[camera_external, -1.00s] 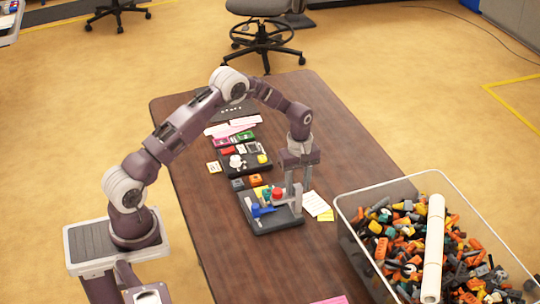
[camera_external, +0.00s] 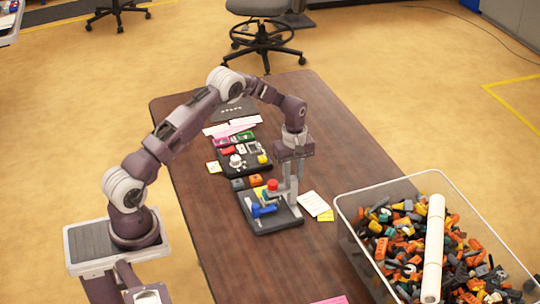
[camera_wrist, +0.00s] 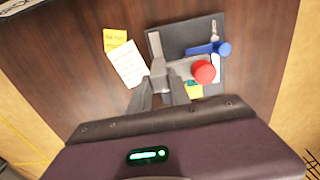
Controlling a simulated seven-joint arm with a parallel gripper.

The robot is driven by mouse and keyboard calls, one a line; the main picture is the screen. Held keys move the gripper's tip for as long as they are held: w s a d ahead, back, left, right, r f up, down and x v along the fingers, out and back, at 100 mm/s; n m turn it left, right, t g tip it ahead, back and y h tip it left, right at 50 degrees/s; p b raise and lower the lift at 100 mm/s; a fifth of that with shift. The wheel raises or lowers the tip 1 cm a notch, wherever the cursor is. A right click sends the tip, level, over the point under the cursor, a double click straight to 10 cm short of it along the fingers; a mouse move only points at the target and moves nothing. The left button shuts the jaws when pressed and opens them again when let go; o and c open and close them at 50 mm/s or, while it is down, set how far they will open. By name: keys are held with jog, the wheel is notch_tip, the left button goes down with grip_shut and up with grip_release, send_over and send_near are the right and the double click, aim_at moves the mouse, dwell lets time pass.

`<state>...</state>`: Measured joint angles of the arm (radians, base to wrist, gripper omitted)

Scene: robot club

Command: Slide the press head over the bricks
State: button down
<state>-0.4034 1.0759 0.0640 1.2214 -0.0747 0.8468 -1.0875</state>
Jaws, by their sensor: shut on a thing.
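The press head is a grey arm (camera_wrist: 182,70) with a red knob (camera_external: 272,185), which also shows in the wrist view (camera_wrist: 204,72). It sits over the dark base plate (camera_external: 285,223). My gripper (camera_external: 292,183) is shut on the grey part at the head's end; in the wrist view its fingertips (camera_wrist: 163,88) close around it. A yellow piece (camera_wrist: 195,91) with a bit of teal shows at the edge of the head, partly covered by it. I cannot tell whether bricks lie under the knob. A blue handle (camera_external: 263,210) lies on the plate.
Orange and dark blocks (camera_external: 255,180) sit just behind the plate, with another dark tray (camera_external: 247,168) of parts beyond. A paper note (camera_external: 314,203) lies to the right. A clear bin (camera_external: 345,225) of loose bricks stands at the right. The table's front is mostly clear.

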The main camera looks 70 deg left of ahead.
jog(key=shift+a, duration=1.65)
jog(key=c, duration=1.5)
grip_release()
jog(key=shift+r, duration=3)
jog(key=shift+d+r, duration=0.1)
